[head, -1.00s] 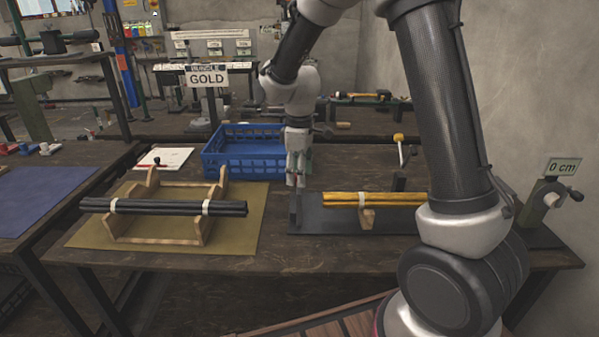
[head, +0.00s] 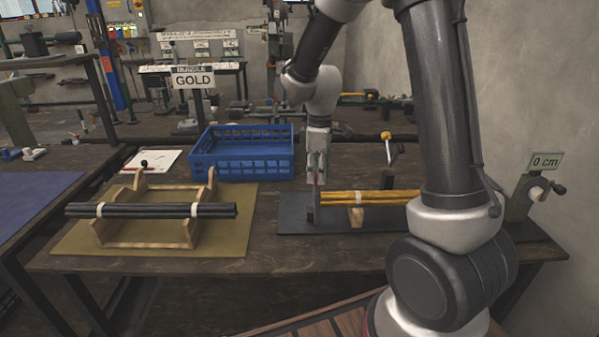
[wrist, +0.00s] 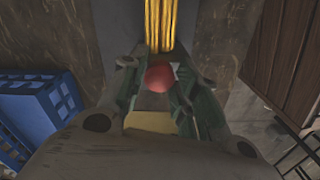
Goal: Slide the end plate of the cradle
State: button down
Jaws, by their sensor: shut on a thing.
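The dark upright end plate (head: 316,210) stands on the dark base (head: 295,222) of the right-hand cradle, at the left end of a bundle of yellow rods (head: 370,197). It is close against the rod ends; I cannot tell whether they touch. My gripper (head: 317,181) is above the plate, pointing down. In the wrist view my gripper (wrist: 158,85) is shut on a red knob (wrist: 158,78), with the yellow rods (wrist: 160,22) running away beyond it. The fingers hide part of the plate.
A wooden cradle (head: 145,237) with black rods (head: 150,211) sits left on an olive mat (head: 225,235). A blue crate (head: 242,165) stands behind. A crank with a yellow knob (head: 386,136) is behind the rods. A "0 cm" display (head: 545,161) is at the right.

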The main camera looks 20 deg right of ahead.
jog(key=shift+s+d, duration=0.1)
jog(key=shift+d, duration=0.25)
jog(key=c, duration=1.1)
grip_release()
jog(key=shift+r, duration=0.1)
notch_tip(320, 180, up, 12)
jog(key=shift+f, duration=0.1)
